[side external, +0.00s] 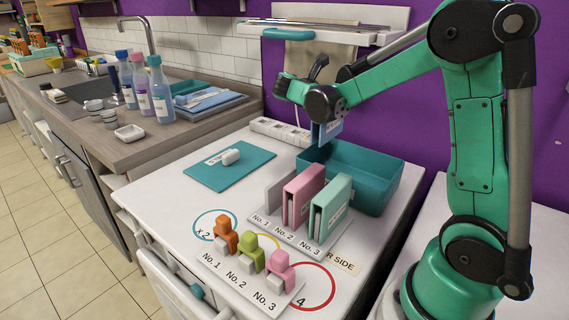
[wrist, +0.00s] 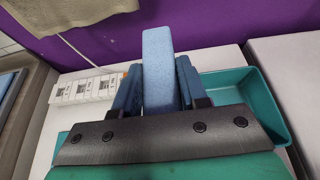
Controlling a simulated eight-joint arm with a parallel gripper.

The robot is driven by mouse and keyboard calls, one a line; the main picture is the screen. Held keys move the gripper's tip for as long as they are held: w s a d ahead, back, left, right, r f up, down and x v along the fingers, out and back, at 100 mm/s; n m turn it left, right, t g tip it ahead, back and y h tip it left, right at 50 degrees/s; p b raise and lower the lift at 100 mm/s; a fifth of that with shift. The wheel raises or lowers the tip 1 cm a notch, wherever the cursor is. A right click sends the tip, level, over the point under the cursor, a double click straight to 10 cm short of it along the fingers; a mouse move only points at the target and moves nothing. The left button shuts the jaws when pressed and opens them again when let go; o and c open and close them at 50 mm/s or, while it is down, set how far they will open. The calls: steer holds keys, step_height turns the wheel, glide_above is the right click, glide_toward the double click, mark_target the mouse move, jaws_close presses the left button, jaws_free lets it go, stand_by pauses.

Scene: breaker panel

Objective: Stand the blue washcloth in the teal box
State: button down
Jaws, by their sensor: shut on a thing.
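The blue washcloth (side external: 327,133) is a folded, upright slab held in my gripper (side external: 322,119). In the wrist view, the washcloth (wrist: 158,66) stands up between the two fingers of my gripper (wrist: 158,88), which is shut on it. The teal box (side external: 378,178) is an open rectangular bin at the back of the white worktop. In the side view the washcloth is above the box's back left end. Whether the washcloth's lower edge is inside the rim is unclear.
A rack with a pink folder (side external: 303,192) and a mint folder (side external: 331,208) stands directly in front of the box. A white labelled strip (side external: 280,131) lies left of it. A purple wall is behind.

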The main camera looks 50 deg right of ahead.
mark_target(327, 141)
steer(key=f, duration=0.6)
steer(key=shift+s+d+f, duration=0.2)
steer(key=shift+s+d, duration=0.05)
steer(key=shift+d, duration=0.05)
steer(key=shift+f, duration=2.1)
steer(key=shift+c, duration=2.4)
jaws_free()
steer(key=shift+f, duration=0.15)
steer(key=shift+a+r, duration=0.15)
steer(key=shift+r, duration=0.1)
steer(key=v, duration=1.1)
steer(key=shift+a, duration=0.4)
